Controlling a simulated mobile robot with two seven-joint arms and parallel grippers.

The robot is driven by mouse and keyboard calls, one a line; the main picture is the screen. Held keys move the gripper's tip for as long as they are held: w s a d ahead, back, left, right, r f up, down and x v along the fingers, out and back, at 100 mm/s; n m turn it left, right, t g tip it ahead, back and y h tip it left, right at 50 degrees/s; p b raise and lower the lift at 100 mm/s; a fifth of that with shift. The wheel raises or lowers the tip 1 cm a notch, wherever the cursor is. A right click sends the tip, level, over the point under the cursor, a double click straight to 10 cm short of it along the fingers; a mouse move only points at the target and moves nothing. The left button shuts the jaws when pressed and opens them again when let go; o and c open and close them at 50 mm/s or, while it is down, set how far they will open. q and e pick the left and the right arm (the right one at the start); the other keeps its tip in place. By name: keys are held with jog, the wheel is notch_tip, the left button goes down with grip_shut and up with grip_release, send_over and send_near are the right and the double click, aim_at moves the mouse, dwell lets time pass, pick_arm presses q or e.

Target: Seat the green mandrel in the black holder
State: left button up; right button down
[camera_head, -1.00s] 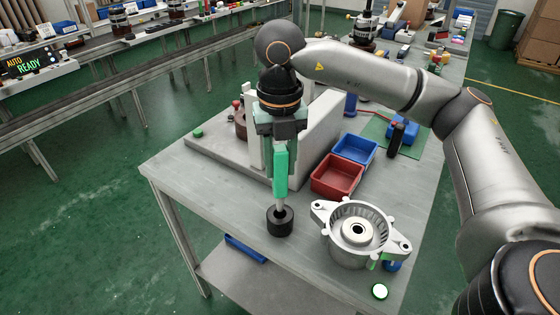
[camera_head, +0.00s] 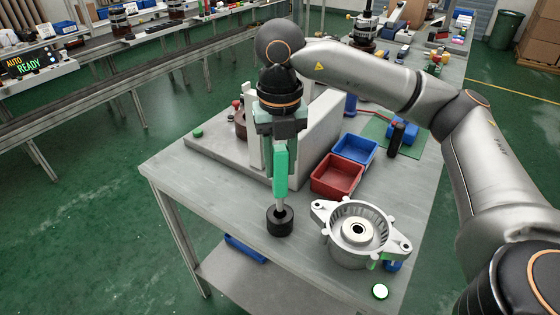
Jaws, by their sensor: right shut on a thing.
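The green mandrel (camera_head: 280,167) hangs upright, green handle on top and a pale metal shank below. My right gripper (camera_head: 278,150) is shut on the green handle, its fingers pointing down. The black holder (camera_head: 280,222) is a short round block standing on the table near its front edge. The lower end of the shank meets the top of the holder; its tip is hidden, and I cannot tell how deep it sits. My left gripper is not in view.
A silver alternator housing (camera_head: 357,233) stands right of the holder. A red bin (camera_head: 336,176) and a blue bin (camera_head: 355,149) lie behind it. A grey fixture with an upright plate (camera_head: 312,137) stands behind my gripper. The table (camera_head: 215,205) is clear left of the holder.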

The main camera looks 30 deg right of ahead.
aim_at(280, 148)
pick_arm(q)
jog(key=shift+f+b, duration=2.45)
jog(key=shift+b, duration=0.05)
pick_arm(e)
jog(key=shift+f, duration=3)
jog(key=shift+c, duration=2.4)
grip_release()
jog(key=shift+r, duration=0.9)
notch_tip(280, 148, up, 11)
jog(key=p, duration=0.3)
jog(key=shift+f, duration=0.15)
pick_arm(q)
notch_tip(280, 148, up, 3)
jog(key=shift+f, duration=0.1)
